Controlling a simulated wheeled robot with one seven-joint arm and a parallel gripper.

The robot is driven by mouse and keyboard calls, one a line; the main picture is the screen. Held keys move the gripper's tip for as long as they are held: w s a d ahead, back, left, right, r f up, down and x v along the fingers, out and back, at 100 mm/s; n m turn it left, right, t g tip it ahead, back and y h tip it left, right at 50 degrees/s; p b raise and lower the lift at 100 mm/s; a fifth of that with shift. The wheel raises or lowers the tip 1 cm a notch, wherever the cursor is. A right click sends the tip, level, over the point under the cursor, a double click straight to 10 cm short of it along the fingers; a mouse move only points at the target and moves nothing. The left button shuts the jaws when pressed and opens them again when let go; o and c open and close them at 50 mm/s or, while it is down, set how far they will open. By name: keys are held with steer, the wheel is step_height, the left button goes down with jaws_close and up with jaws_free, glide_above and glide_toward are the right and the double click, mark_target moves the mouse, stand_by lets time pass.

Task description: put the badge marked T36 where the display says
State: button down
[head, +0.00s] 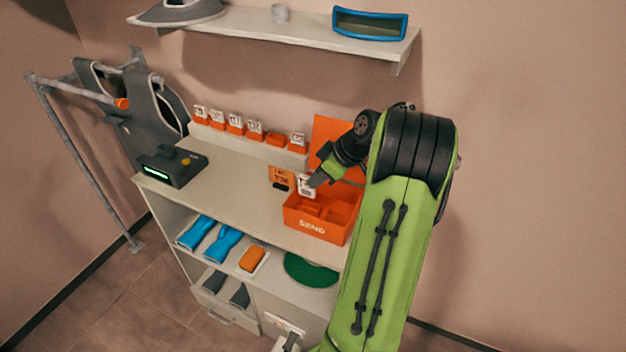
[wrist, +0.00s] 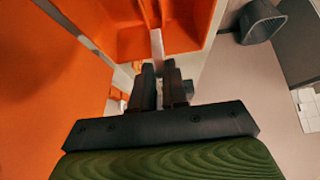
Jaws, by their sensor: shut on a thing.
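My gripper (head: 316,180) is shut on a white badge (head: 306,186) and holds it above the left part of the orange box marked SEND (head: 318,231). The marking on the held badge is too small to read. In the wrist view my gripper (wrist: 160,88) has its dark fingers closed on the thin pale edge of the badge (wrist: 157,48), in front of the orange box (wrist: 120,32). The display (head: 156,172) glows green on a dark device at the counter's left; its text is not legible. The box has compartments inside and a raised lid.
Several white badges (head: 235,122) stand in orange holders along the back ledge; one holder (head: 276,139) shows no badge. A small orange sign (head: 281,176) stands left of the box. The counter (head: 225,190) between device and box is clear. A wall shelf (head: 290,31) hangs above.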

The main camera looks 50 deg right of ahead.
steer(key=shift+s+d+f+b, duration=0.1)
steer(key=shift+s+f+b, duration=0.05)
steer(key=shift+f+b, duration=0.25)
steer(key=shift+s+d+f+b, duration=0.1)
steer(key=shift+f+b, duration=0.15)
steer(key=shift+f, duration=0.15)
steer(key=shift+f+b, duration=1.3)
steer(key=shift+f, duration=0.25)
steer(key=c, duration=1.1)
jaws_free()
steer(key=shift+r, duration=0.1)
steer(key=p+v, duration=0.5)
steer(key=v, duration=1)
steer(key=shift+s+d+r, duration=0.15)
steer(key=shift+s+r, duration=0.05)
steer(key=shift+s, duration=0.1)
